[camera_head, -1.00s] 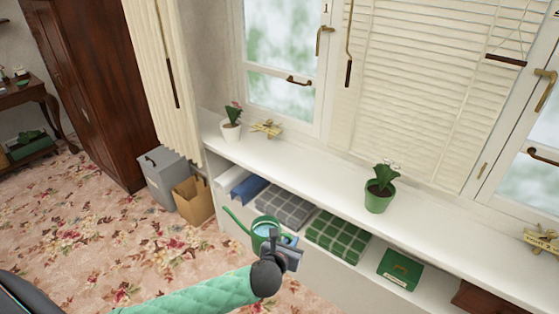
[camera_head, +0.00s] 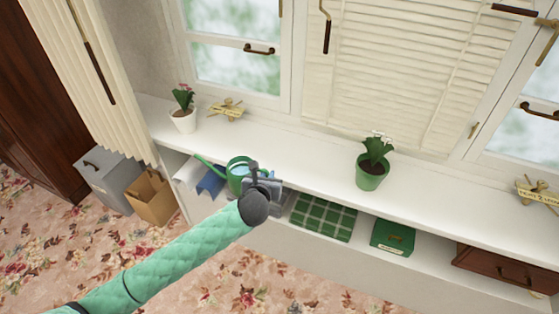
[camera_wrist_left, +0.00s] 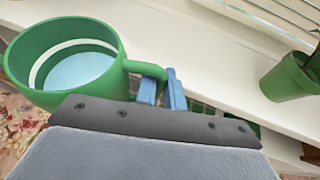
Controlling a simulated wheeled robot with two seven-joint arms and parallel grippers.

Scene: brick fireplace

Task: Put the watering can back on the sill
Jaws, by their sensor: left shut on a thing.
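The green watering can (camera_head: 238,172) is in my left gripper (camera_head: 262,180), in front of the white sill's (camera_head: 290,157) front edge in the head view. In the left wrist view the can (camera_wrist_left: 118,80) is upright, with light blue inside. The blue fingers of the left gripper (camera_wrist_left: 162,86) are shut on its green handle. The spout points left in the head view. Whether the can touches the sill cannot be told. My right gripper is not in view.
On the sill stand a white plant pot (camera_head: 183,121), a gold ornament (camera_head: 227,110) and a green plant pot (camera_head: 370,175). Below are folded cloths (camera_head: 323,218), a green box (camera_head: 393,238) and a brown drawer (camera_head: 505,268).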

